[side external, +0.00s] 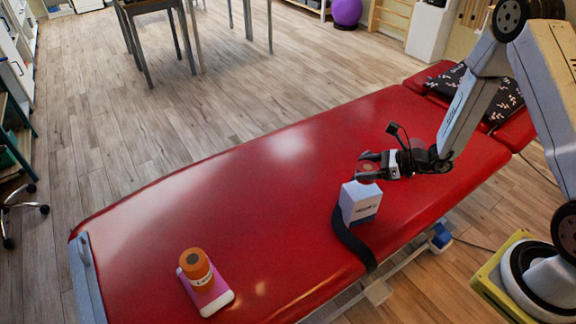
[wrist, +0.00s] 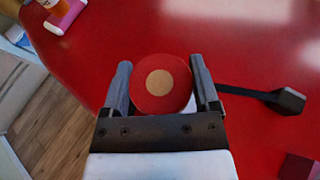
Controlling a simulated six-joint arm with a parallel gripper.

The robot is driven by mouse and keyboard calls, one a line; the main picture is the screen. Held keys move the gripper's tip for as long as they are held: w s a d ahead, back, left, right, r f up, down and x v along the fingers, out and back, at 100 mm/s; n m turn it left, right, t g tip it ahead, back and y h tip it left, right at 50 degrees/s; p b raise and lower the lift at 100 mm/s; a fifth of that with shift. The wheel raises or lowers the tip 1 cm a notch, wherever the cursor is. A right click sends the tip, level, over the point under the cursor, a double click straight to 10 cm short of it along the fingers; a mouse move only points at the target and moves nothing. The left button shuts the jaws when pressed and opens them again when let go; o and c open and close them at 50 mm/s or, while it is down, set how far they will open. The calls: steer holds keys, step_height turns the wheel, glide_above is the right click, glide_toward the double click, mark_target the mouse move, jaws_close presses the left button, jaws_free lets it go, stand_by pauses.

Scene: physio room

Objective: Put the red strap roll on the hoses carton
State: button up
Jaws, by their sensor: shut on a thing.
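My gripper (side external: 368,166) is shut on the red strap roll (side external: 366,169). In the wrist view the roll (wrist: 148,98) is a red disc with a tan centre, between the two dark fingers of my gripper (wrist: 163,88). A small white and blue-grey carton (side external: 360,203), which I take for the hoses carton, stands upright on the red couch just below the roll. A white patch under the roll shows in the wrist view. I cannot tell whether the roll touches the carton.
The red couch (side external: 230,210) is mostly clear. An orange jar (side external: 195,266) stands on a pink and white block (side external: 216,292) at its left end. A dark band (side external: 348,240) runs from the carton to the near edge. A patterned pillow (side external: 500,105) lies at the right.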

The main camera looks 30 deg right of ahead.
steer(key=shift+f, duration=0.3)
steer(key=shift+f, duration=1.7)
steer(key=shift+f, duration=0.1)
steer(key=o, duration=1.1)
steer(key=shift+d+r, duration=0.15)
steer(key=shift+r, duration=0.05)
steer(key=shift+v, duration=5.9)
